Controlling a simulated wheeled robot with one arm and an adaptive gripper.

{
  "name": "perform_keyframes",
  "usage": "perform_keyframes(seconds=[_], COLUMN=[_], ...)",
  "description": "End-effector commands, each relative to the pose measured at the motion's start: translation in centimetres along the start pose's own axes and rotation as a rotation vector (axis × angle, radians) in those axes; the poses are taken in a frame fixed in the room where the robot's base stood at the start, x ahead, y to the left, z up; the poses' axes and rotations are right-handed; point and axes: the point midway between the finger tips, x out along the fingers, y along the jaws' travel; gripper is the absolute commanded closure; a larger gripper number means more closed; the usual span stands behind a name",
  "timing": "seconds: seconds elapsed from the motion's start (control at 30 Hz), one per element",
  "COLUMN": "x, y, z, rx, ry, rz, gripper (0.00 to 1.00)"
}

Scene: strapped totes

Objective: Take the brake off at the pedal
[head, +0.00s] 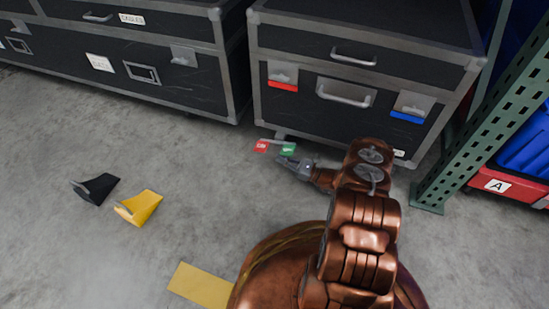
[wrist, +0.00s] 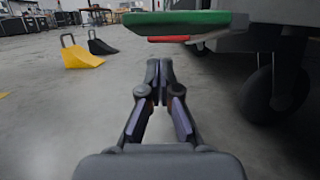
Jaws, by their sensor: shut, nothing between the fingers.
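The brake pedal is a bar with two coloured ends at the foot of the right-hand black case (head: 350,75). Its green end (head: 288,149) is on the right and its red end (head: 261,146) on the left. In the wrist view the green end (wrist: 178,18) is large at the top, with the red end (wrist: 168,39) behind and below it. My gripper (head: 282,160) is shut and empty, just in front of the green end. In the wrist view my fingertips (wrist: 159,66) point forward, lower in the picture than both ends. I cannot tell whether they touch the pedal.
A caster wheel (wrist: 275,95) stands under the case on the right. A black wedge (head: 95,188) and a yellow wedge (head: 139,206) lie on the floor at left. A green rack post (head: 480,125) and a red tote (head: 505,185) stand at right. The floor between is clear.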

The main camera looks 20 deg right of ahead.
Motion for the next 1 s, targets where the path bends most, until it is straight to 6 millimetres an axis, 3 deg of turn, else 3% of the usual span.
perform_keyframes(seconds=[0.3, 1.0], x=[-2.5, -2.4], y=[-0.4, -0.4], z=[-0.1, 0.0], rx=[0.001, 0.002], ry=[0.002, 0.001], rz=[-0.002, 0.0], gripper=[1.0, 1.0])
